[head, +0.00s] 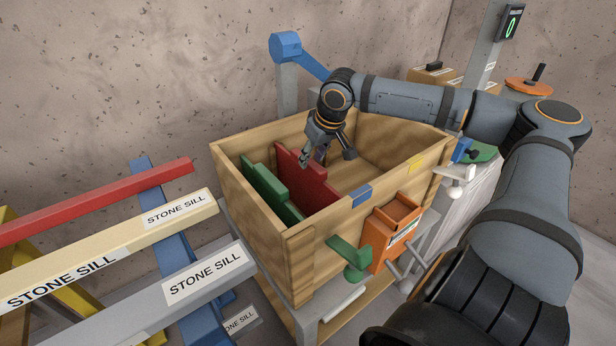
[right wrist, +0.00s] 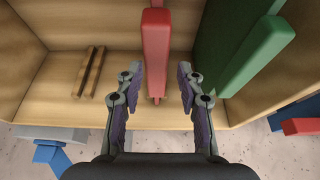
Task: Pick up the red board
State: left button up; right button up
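The red board (head: 308,184) stands on edge inside the wooden crate (head: 265,235), beside a green board (head: 268,188). My right gripper (head: 327,156) is over the crate, just above and beside the red board's upper edge, pointing down. In the right wrist view my right gripper (right wrist: 160,75) has its two fingers spread. The red board (right wrist: 156,45) shows in the gap between them, with no visible contact on either side. The green board (right wrist: 245,62) is to the right of the fingers there. My left gripper is not in view.
A wooden slotted piece (right wrist: 90,72) lies on the crate floor, left of the red board. The crate walls surround the gripper. Long stone sills (head: 205,275) on a rack stand left of the crate. An orange box (head: 392,232) hangs on its front.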

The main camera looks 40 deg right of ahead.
aim_at(305, 175)
jog(key=b+x, duration=0.1)
jog(key=x, duration=0.4)
jog(key=shift+s+d, duration=0.1)
jog(key=b+x, duration=0.1)
jog(key=x, duration=0.1)
jog(key=b+x, duration=0.1)
jog(key=x, duration=0.1)
jog(key=shift+d+f+b, duration=0.25)
jog(key=shift+b, duration=0.1)
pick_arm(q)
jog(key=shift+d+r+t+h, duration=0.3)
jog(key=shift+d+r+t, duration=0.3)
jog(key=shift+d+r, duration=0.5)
pick_arm(e)
jog(key=shift+w+f, duration=0.3)
jog(key=shift+w, duration=0.05)
jog(key=shift+c, duration=0.2)
grip_shut()
jog(key=shift+r, duration=0.1)
